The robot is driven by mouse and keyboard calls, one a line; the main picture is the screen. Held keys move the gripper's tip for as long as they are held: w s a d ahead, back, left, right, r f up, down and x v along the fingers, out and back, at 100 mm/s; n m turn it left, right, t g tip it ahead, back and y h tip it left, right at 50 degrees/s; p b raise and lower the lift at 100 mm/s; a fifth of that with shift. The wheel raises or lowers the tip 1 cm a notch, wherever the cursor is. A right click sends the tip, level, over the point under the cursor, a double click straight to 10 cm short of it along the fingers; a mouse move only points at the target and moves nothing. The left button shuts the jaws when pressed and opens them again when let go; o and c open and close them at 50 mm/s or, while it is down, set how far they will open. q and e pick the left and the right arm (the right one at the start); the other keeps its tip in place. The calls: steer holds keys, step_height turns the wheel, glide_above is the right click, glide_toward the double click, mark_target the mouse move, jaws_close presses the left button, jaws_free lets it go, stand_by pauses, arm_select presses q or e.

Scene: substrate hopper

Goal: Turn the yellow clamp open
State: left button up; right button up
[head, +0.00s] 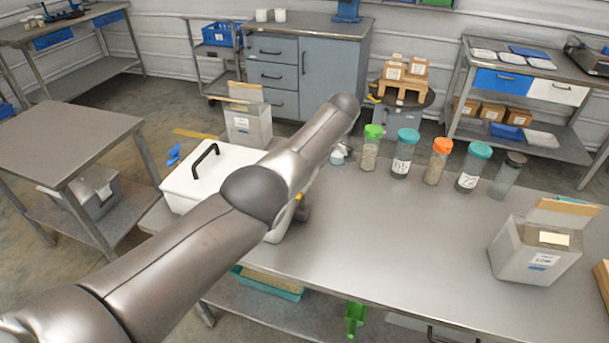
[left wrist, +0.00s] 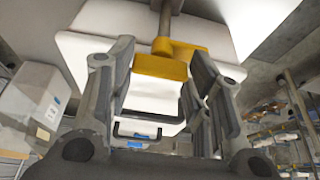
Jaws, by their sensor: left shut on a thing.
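The yellow clamp (left wrist: 160,66) shows in the left wrist view as a yellow block with an arm reaching to a metal rod, below the white hopper (left wrist: 98,17). My left gripper (left wrist: 158,82) has one finger on each side of the block and is shut on it. In the head view, the white hopper (head: 228,160) with a black handle stands at the left end of the metal table. My left arm crosses in front of it and hides most of the clamp and gripper. My right gripper is in neither view.
Several lidded jars (head: 404,154) stand at the back of the metal table (head: 385,235). A grey box (head: 535,250) stands at its right end, and another grey bin (head: 247,122) stands behind the hopper. The table's middle is clear. A green scoop (head: 355,318) hangs below the front edge.

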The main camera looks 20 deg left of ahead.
arm_select(q)
steer(key=shift+r, duration=0.1)
steer(key=o, duration=1)
steer(key=shift+a, duration=0.1)
steer(key=v, duration=1.2)
